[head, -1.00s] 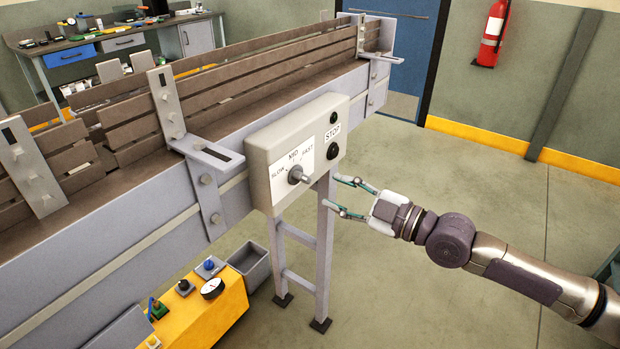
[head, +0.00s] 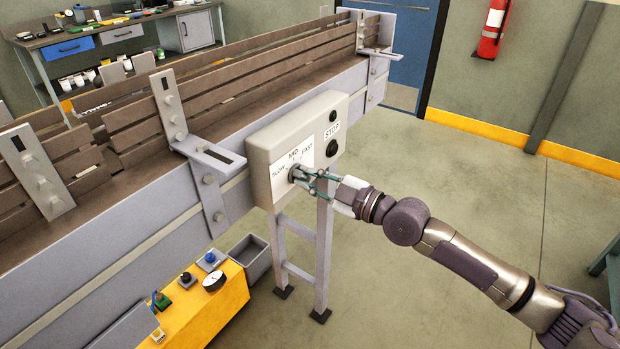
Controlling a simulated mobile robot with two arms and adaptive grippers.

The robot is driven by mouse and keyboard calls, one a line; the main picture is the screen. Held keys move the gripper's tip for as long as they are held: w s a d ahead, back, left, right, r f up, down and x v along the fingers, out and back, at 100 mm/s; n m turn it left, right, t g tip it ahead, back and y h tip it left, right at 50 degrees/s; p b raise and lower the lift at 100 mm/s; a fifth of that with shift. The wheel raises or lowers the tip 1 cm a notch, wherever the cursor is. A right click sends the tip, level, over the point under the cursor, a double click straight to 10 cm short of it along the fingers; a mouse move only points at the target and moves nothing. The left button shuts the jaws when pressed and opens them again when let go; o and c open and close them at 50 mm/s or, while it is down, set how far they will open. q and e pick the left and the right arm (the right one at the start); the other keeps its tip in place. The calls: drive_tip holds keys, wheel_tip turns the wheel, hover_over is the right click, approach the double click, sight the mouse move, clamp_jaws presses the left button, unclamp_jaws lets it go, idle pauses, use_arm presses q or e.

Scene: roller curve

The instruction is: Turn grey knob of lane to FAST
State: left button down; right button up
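The grey knob (head: 294,174) sits on the white dial plate of a beige control box (head: 262,170) on the conveyor's side. The plate reads SLOW at left, MID at top and FAST at right. My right gripper (head: 303,178) reaches in from the right with its fingers drawn together on the knob, closer together than before. The fingertips partly cover the knob, so which mark it points at cannot be made out. My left gripper is not in view.
A STOP label (head: 332,131) and two dark round buttons are on the box's right side, close above my fingers. A metal leg stand (head: 322,240) is below. A yellow box (head: 225,300) with small controls stands lower left. The floor at right is clear.

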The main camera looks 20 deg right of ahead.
clamp_jaws()
drive_tip(key=shift+m, duration=0.3)
drive_tip(key=m, duration=0.3)
drive_tip(key=shift+m+b, duration=0.3)
drive_tip(key=shift+b, duration=0.1)
drive_tip(key=m, duration=0.4)
drive_tip(key=shift+d+m, duration=0.1)
drive_tip(key=shift+m, duration=0.2)
drive_tip(key=m, duration=0.4)
drive_tip(key=shift+w+m, duration=0.1)
drive_tip(key=shift+m, duration=0.2)
drive_tip(key=shift+m+p, duration=0.55)
drive_tip(key=shift+m, duration=1.65)
